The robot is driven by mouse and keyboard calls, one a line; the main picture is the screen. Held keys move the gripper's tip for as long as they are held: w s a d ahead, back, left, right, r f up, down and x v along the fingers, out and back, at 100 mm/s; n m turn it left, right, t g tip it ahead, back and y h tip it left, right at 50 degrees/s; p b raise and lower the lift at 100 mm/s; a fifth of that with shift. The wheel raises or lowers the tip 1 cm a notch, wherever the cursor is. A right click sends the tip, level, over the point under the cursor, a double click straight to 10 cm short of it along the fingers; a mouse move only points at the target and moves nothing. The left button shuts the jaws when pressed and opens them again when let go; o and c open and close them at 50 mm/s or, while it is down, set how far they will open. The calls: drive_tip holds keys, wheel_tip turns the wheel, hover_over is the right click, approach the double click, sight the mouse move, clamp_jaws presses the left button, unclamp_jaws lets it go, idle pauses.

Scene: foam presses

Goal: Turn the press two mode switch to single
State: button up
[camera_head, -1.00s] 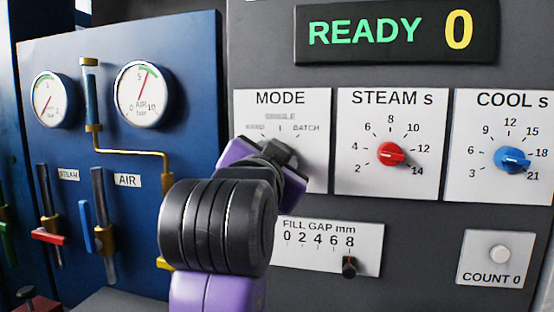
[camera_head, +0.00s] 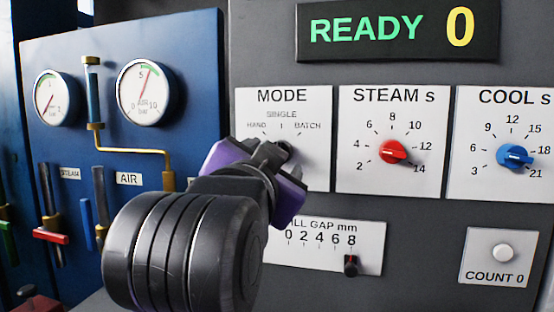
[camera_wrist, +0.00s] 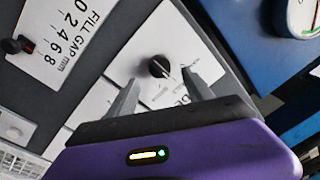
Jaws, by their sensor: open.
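The mode switch plate (camera_head: 318,165) is white, with HAND, SINGLE and BATCH marked around its dial. In the head view its knob is mostly hidden behind my gripper (camera_head: 276,153). The wrist view shows the black mode knob (camera_wrist: 158,67) on its plate (camera_wrist: 165,35). My gripper (camera_wrist: 160,80) is open, with one finger to each side of the knob's line and the knob a little beyond the fingertips. Nothing is held between the fingers. I cannot tell which mark the knob points to.
The red STEAM knob (camera_head: 392,152) and blue COOL knob (camera_head: 513,156) are to the right. The FILL GAP slider (camera_head: 351,265) is below, and the COUNT button (camera_head: 502,252) at lower right. The display (camera_head: 398,32) reads READY 0. A blue panel (camera_head: 195,110) with gauges stands left.

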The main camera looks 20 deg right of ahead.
drive_tip(key=v, duration=0.3)
